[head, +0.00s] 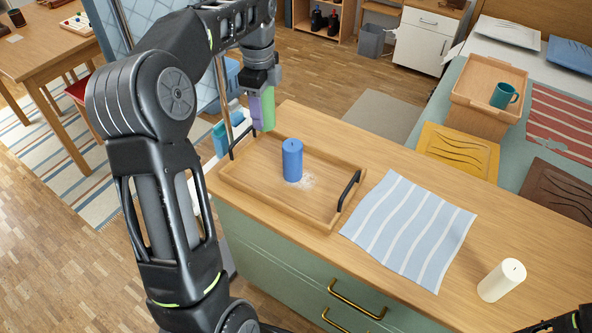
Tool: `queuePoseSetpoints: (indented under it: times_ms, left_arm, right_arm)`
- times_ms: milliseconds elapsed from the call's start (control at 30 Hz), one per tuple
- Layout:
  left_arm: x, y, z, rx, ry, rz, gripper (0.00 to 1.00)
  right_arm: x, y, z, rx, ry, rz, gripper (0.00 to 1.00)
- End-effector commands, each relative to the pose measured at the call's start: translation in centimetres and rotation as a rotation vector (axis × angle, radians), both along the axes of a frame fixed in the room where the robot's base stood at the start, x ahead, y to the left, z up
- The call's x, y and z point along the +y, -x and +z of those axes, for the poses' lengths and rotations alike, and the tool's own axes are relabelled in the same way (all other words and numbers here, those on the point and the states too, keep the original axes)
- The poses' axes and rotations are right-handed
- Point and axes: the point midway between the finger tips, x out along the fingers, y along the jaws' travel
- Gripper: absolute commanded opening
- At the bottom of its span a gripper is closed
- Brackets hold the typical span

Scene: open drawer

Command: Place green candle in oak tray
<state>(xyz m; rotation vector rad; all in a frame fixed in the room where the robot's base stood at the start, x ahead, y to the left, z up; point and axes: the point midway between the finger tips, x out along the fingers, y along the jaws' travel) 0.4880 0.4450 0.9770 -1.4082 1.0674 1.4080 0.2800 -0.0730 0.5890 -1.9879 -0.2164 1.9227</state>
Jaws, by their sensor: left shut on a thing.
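The green candle (268,107) is upright in my left gripper (262,112), which is shut on it above the far left edge of the oak tray. A purple piece shows right beside the candle; I cannot tell whether it is a finger or another thing. The oak tray (262,196) lies on the wooden counter and has black handles at its two ends. A blue candle (292,161) stands inside it, with a pale patch at its foot. My right gripper is not in view; only a bit of dark arm shows at the bottom right corner.
Behind are a wooden crate (488,85) with a teal mug (504,95) and a yellow board (458,150). Drawers with brass handles (357,299) are below.

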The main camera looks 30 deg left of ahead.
Motion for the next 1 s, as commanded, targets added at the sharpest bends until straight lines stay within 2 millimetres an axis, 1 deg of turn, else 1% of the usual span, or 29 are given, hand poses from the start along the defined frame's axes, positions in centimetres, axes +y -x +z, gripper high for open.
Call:
queuePoseSetpoints:
  times_ms: [200,267,333,467,700,800,900,1000]
  left_arm:
    - [0.0,0.0,-0.1,-0.001,0.000,0.001,0.00]
    - [-0.1,0.0,-0.4,0.001,0.000,0.001,0.00]
    - [-0.1,0.0,-1.1,0.002,0.001,0.002,0.00]
    - [-0.1,0.1,-3.7,0.005,0.001,0.001,0.00]
    - [-0.1,0.1,-10.0,0.004,0.000,0.001,0.00]
    - [-0.1,0.0,-12.0,0.003,0.000,0.002,0.00]
    - [-0.1,0.0,-13.2,0.001,-0.001,0.002,0.00]
    - [0.0,-0.1,-13.6,-0.001,-0.001,0.002,0.00]
  right_arm:
    - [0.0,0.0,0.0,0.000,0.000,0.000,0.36]
    - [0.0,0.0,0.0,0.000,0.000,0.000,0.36]
    - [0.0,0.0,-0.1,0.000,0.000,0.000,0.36]
    - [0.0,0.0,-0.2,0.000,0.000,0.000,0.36]
    - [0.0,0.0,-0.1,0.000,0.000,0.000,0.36]
    - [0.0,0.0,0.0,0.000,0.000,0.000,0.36]
    - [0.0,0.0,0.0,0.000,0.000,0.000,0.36]
    - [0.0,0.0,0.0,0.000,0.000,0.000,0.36]
